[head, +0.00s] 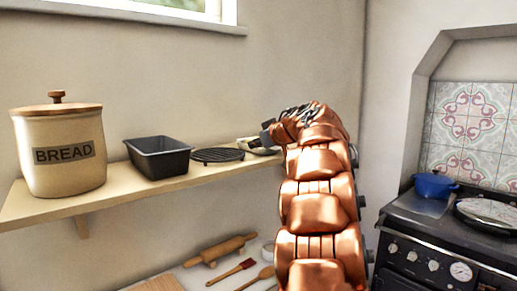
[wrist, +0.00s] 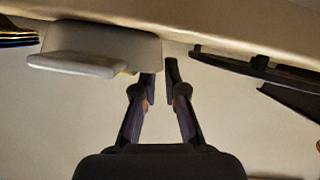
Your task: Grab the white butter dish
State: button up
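The white butter dish (wrist: 100,48) fills the upper left of the wrist view, with a flat pale rim and a small yellow patch at its edge. In the head view a pale dish (head: 258,147) shows at the right end of the shelf, partly hidden by my arm. My gripper (wrist: 161,70) points toward the dish's right end in the wrist view. In the head view the fingers are mostly hidden.
The wooden shelf (head: 115,196) also holds a bread crock (head: 60,170), a dark loaf tin (head: 160,158) and a round black rack (head: 217,155). Below lie a rolling pin (head: 228,248) and utensils. A stove (head: 440,235) with a blue pot (head: 434,185) stands at right.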

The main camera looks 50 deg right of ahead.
aim_at(241, 145)
jog(key=shift+x, duration=2.3)
jog(key=shift+a, duration=0.1)
jog(key=shift+c, duration=0.3)
grip_shut()
jog(key=shift+r, duration=0.1)
